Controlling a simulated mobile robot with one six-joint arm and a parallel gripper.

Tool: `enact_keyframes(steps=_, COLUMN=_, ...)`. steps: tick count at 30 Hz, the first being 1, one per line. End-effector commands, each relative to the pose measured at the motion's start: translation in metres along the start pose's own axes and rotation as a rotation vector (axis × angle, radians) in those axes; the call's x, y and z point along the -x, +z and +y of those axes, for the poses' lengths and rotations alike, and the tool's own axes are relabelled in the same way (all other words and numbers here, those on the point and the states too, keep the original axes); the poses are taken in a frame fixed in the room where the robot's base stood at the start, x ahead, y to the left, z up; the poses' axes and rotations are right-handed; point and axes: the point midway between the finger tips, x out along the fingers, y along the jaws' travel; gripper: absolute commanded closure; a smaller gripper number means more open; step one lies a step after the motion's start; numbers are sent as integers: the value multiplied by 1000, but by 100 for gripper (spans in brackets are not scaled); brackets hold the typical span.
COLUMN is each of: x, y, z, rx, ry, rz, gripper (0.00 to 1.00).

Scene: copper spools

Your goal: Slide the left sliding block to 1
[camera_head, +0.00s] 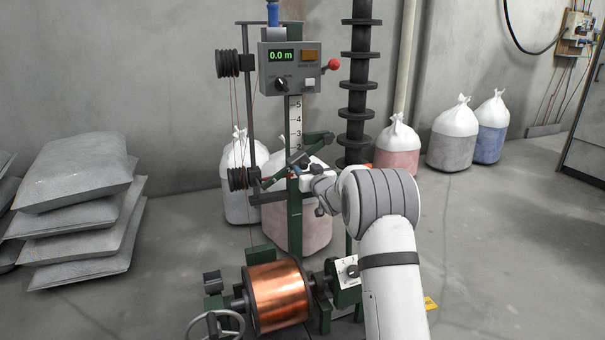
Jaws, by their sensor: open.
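The lower part of the scale is hidden behind my arm. A dark block with a black pulley (238,178) sits low on the left, beside the post, below the visible numbers. I take it for the left sliding block, but its exact edges are unclear. My gripper (299,160) is in front of the post, just right of this block. It is open, small in view and partly hidden by my wrist. I cannot tell whether it touches the block.
A control box (290,68) reading "0.0 m" tops the post. A copper spool (278,296) lies below. A black ribbed column (357,95) stands right of the post. Grey sacks (80,215) are stacked at left; tied bags (455,135) stand along the wall. Floor at right is clear.

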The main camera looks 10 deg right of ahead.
Motion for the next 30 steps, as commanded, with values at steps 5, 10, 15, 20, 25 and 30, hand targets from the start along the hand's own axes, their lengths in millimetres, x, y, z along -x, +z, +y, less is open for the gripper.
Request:
enact_keyframes(steps=5, x=-2, y=0, z=0, rx=0, ry=0, rz=0, gripper=54)
enact_keyframes(steps=10, x=-2, y=0, z=0, rx=0, ry=1, rz=0, gripper=58)
enact_keyframes(steps=15, x=-1, y=0, z=1, rx=0, ry=1, rz=0, gripper=72)
enact_keyframes(steps=20, x=-1, y=0, z=1, rx=0, ry=1, rz=0, gripper=85)
enact_keyframes(steps=25, x=-1, y=0, z=1, rx=0, ry=1, rz=0, gripper=99)
enact_keyframes(steps=30, x=-1, y=-1, z=1, rx=0, ry=2, rz=0, gripper=100)
